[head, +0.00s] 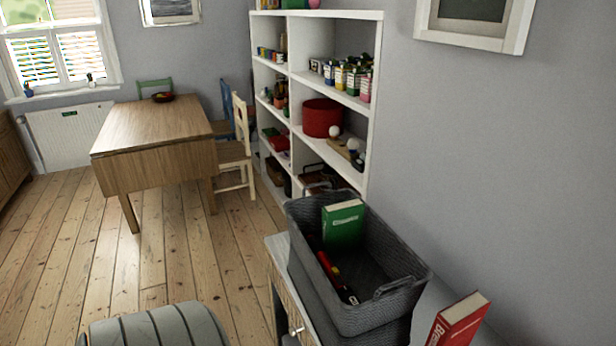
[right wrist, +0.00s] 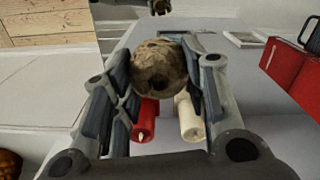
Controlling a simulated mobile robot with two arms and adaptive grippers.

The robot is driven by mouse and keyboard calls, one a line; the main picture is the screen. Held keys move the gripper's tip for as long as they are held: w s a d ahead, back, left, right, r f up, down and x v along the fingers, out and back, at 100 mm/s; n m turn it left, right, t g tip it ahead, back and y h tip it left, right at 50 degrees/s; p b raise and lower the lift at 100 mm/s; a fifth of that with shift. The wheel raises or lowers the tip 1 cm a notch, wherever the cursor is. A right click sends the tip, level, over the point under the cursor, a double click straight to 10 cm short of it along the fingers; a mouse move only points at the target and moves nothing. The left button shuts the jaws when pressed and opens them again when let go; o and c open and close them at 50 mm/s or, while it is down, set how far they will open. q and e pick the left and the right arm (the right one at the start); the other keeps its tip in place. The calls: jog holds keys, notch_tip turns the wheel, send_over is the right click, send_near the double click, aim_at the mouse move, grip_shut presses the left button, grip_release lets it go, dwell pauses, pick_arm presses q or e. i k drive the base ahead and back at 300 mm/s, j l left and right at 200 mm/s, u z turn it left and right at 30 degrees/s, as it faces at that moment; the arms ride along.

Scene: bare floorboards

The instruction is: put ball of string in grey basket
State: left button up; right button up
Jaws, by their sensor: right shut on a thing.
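The ball of string (right wrist: 158,66), brownish and round, sits between the fingers of my right gripper (right wrist: 160,62) in the right wrist view. The gripper is shut on it. The ball and this gripper do not show in the head view. The grey basket (head: 386,322) stands open on a light cabinet against the wall in the head view. A green book (head: 343,223) stands upright in it, and small red and dark things lie on its bottom. My left gripper is in neither view.
A red book (head: 458,320) stands right of the basket. A red candle (right wrist: 144,118) and a cream candle (right wrist: 188,118) show beyond the ball in the wrist view. A white shelf (head: 330,95) stands behind the basket. A wooden table (head: 150,140) stands at left, with bare floorboards before it.

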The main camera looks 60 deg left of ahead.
aim_at(359, 290)
jog(key=j+u, duration=0.25)
jog(key=i+j+u, duration=0.25)
jog(key=j+u, duration=0.25)
jog(key=j, duration=0.15)
jog(key=i+j, duration=0.15)
jog(key=j, duration=0.15)
jog(key=i+j, duration=0.15)
jog(key=j, duration=0.15)
jog(key=i+j, duration=0.15)
jog(key=j, duration=0.2)
